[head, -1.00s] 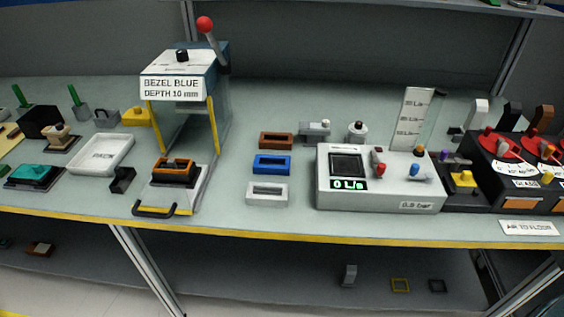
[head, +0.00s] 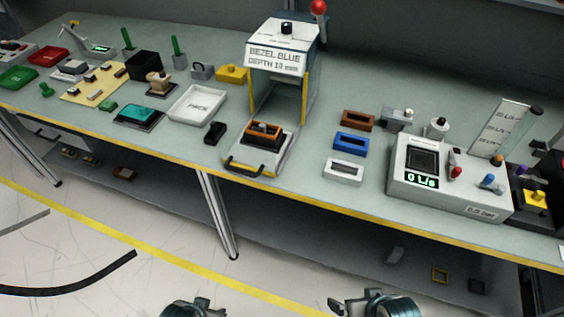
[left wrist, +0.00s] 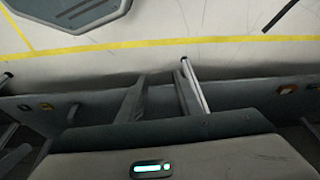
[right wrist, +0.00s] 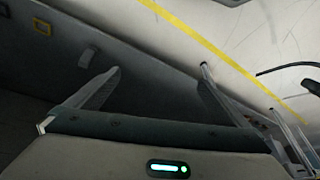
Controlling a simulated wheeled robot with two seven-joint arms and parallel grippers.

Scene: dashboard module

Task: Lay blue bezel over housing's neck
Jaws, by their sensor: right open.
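The blue bezel (head: 351,144) is a flat rectangular frame with a slot, lying on the bench between a brown bezel (head: 358,120) and a white one (head: 344,171). The housing (head: 262,135) sits on the press's pulled-out slide; it is dark with an orange-brown part around its top, and its neck is too small to make out clearly. My left gripper (head: 194,305) and right gripper (head: 366,302) are low in front of the bench, far from both. In the left wrist view (left wrist: 160,92) and the right wrist view (right wrist: 157,90) the fingers are apart and empty.
The press (head: 283,60), labelled "BEZEL BLUE DEPTH 10 mm", stands behind the housing with its red-knobbed lever up. A white tester (head: 440,185) is right of the bezels, a white tray (head: 198,104) left of the press. The bench's yellow front edge lies between my grippers and the parts.

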